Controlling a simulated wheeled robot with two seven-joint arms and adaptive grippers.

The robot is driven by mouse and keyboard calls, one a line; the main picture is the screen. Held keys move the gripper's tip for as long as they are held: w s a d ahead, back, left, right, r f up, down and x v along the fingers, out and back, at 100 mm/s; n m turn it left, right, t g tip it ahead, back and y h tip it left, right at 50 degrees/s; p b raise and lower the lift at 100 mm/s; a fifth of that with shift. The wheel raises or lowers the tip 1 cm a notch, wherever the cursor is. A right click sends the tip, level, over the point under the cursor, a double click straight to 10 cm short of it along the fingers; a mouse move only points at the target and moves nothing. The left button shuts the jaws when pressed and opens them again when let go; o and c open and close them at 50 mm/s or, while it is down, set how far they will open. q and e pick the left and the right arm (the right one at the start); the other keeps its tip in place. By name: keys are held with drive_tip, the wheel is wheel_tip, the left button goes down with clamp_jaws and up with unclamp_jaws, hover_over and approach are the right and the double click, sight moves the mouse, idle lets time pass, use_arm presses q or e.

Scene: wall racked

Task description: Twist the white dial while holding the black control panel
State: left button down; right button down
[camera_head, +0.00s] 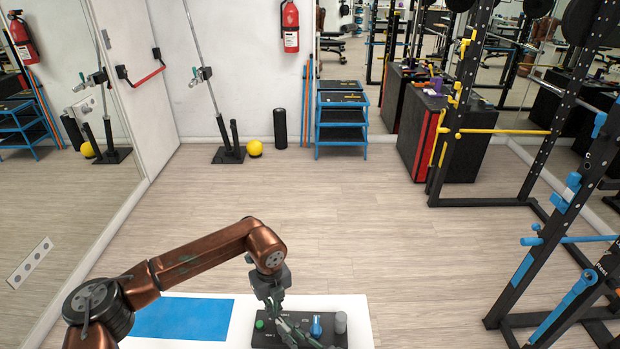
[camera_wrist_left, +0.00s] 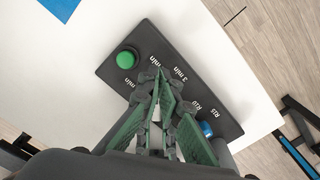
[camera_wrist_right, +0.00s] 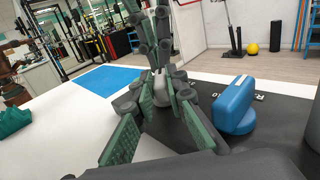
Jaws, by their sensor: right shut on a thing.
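The black control panel (camera_head: 268,340) lies on a white table; the left wrist view shows its labels and green button (camera_wrist_left: 127,59). My left gripper (camera_wrist_left: 160,85) reaches down over its middle; the head view shows it from the left. My right gripper (camera_wrist_right: 160,95) is shut on a small pale knob (camera_wrist_right: 158,84), apparently the white dial, which the fingers mostly hide. The fingers of both grippers overlap there, so whether the left one is open or shut is unclear. A blue dial (camera_wrist_right: 235,104) stands beside my right gripper.
A grey cylinder (camera_head: 340,322) stands at the panel's right end. A blue mat (camera_head: 185,319) lies on the white table (camera_head: 358,312) to the left. Racks (camera_head: 590,200) stand at the right.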

use_arm(q)
drive_tip(key=shift+d+r, duration=0.1)
drive_tip(key=shift+d, duration=0.75)
drive_tip(key=shift+w+d, duration=0.1)
drive_tip(key=shift+d, duration=0.5)
drive_tip(key=shift+w, duration=0.2)
drive_tip(key=shift+w+a, duration=0.15)
drive_tip(key=shift+w, duration=0.15)
drive_tip(key=shift+a+r, duration=0.15)
drive_tip(key=shift+r, duration=0.35)
wheel_tip(320, 180, up, 5)
drive_tip(key=shift+a+f, duration=0.1)
drive_tip(key=shift+a, duration=0.1)
